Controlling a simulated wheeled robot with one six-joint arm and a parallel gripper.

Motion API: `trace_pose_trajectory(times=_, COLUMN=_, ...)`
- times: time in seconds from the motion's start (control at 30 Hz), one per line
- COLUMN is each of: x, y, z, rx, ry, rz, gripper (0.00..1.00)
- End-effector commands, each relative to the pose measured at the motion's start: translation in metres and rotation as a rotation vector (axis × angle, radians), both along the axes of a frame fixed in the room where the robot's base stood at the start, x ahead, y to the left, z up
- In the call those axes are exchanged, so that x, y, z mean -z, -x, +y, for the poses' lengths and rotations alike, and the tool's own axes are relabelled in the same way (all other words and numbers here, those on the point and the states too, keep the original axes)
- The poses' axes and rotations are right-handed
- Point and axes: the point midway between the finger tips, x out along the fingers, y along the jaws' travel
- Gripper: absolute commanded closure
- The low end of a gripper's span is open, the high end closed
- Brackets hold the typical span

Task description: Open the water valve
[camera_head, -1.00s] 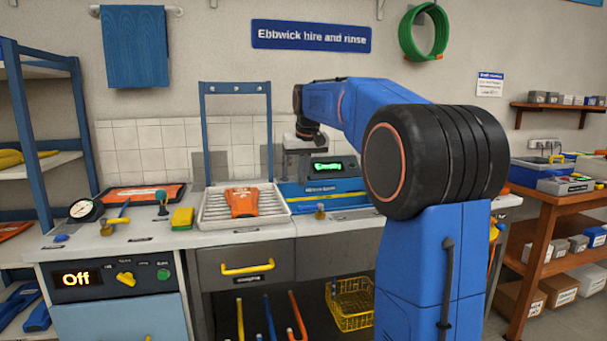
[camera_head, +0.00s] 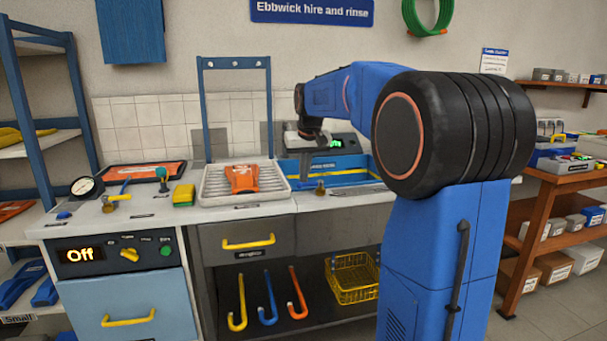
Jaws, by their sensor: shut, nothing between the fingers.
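A small brass fitting with a blue lever (camera_head: 124,187) sits on the left of the counter, beside a round gauge (camera_head: 87,187). A teal-topped upright fitting (camera_head: 162,176) stands to its right. Another small brass piece (camera_head: 320,188) sits at the counter front, right of the tray. I cannot tell for sure which is the water valve. My gripper (camera_head: 309,138) is at the end of my blue arm, above the back of the counter near the blue basin (camera_head: 350,172). It is shut and empty, right of and apart from the blue lever. Its fingertips are hard to make out.
A white ribbed tray (camera_head: 212,190) holds an orange packet (camera_head: 241,178). A yellow-green sponge (camera_head: 184,195) lies left of it. A blue rack frame (camera_head: 205,105) rises behind the tray. The front panel (camera_head: 88,255) reads "Off". My arm hides part of the counter's right side.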

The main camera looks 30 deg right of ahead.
Motion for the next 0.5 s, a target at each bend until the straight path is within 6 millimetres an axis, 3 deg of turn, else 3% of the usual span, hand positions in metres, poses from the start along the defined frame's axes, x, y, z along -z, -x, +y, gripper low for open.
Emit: trace_pose_trajectory(times=0.5, x=-0.0001, y=0.0026, z=0.0015, rx=-0.061, ry=0.000, rz=0.000, gripper=1.00)
